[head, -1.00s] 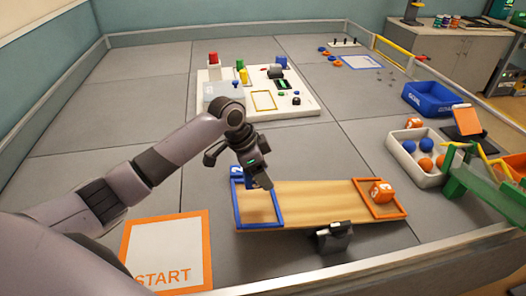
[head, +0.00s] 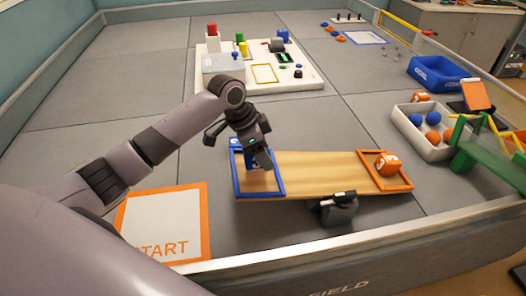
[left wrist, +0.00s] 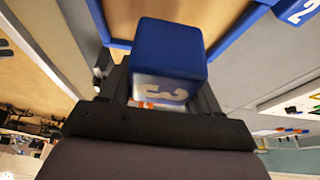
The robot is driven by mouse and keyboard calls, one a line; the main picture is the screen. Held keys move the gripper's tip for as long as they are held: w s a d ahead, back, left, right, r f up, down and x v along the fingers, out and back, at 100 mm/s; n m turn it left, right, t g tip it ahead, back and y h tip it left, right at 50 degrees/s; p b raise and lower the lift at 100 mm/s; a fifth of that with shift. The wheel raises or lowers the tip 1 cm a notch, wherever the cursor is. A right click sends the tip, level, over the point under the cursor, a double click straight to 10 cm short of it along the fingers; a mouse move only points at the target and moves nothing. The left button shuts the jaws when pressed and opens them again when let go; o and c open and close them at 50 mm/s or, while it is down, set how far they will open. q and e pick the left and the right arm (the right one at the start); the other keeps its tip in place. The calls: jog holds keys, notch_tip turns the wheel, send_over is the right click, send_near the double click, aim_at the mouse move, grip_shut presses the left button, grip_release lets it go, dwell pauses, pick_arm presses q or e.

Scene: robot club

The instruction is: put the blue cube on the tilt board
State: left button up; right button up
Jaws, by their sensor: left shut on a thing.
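The blue cube (left wrist: 170,55) is between the fingers of my left gripper in the left wrist view, with a pale number on one face. In the head view the blue cube (head: 251,162) shows partly behind my left gripper (head: 262,157), which is shut on it. It is at the blue-framed left end of the tilt board (head: 315,172); I cannot tell whether it touches the wood. The board is a long wooden plank on a dark central support (head: 338,210). My right gripper is not in view.
A blue piece marked 2 (left wrist: 298,10) is beside the blue frame. A white tray of balls (head: 425,135) and a green ramp (head: 485,160) stand to the right. The START mat (head: 165,222) lies front left. A white board with blocks (head: 315,80) stands behind.

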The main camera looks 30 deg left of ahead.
pick_arm(q)
jog(key=shift+f, duration=0.2)
dwell(0.3)
jog(key=shift+f, duration=0.2)
jog(key=shift+f, duration=0.75)
jog(key=o, duration=1.1)
jog(key=v, duration=0.5)
jog(key=shift+a+r, duration=0.2)
jog(key=shift+r, duration=0.1)
jog(key=shift+s+a+r, duration=0.2)
jog(key=shift+s+r, duration=0.1)
jog(key=shift+r, duration=0.35)
